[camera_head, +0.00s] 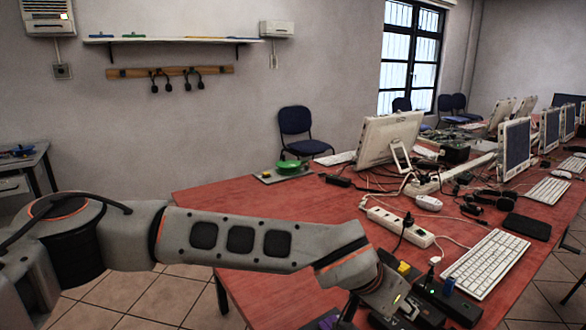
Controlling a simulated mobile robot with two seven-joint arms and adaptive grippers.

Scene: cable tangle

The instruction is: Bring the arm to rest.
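My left arm (240,240) comes in from the left and stretches across the near edge of the red table. My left gripper (388,308) is low at the bottom of the view, over the table's near part. It points downward and its fingertips are partly cut off by the picture edge, so I cannot tell whether it is open or holds anything. A dark box-like device (450,300) lies close to its right. My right gripper is out of view.
The red table (250,197) carries a white power strip (400,227), tangled cables, white keyboards (486,263), a mouse (428,202) and several monitors (390,138). The table's left part is mostly bare.

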